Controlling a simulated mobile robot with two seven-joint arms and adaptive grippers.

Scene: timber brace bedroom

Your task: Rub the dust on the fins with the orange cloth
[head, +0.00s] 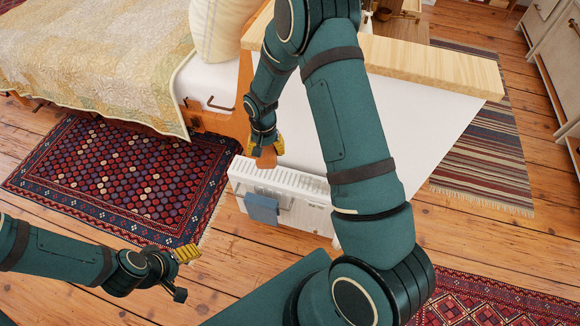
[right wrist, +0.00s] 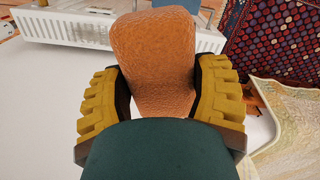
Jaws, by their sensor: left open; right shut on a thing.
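The orange cloth (right wrist: 155,55) is gripped between the yellow fingers of my right gripper (right wrist: 162,88). In the head view my right gripper (head: 265,149) is above the left end of the white heater (head: 312,216). The cloth (head: 265,161) hangs down at the heater's slotted fins (head: 295,180); I cannot tell whether it touches them. The heater also shows at the top of the right wrist view (right wrist: 60,28). Dust on the fins is too small to make out. My left gripper (head: 188,253) is open and empty, low over the floor left of the heater.
A blue cloth (head: 262,208) hangs on the heater's front. Behind the heater is a white panel with a pale wooden top (head: 430,68). A bed (head: 90,60) stands at the left, with a patterned rug (head: 110,180) before it. A striped rug (head: 480,150) lies at the right.

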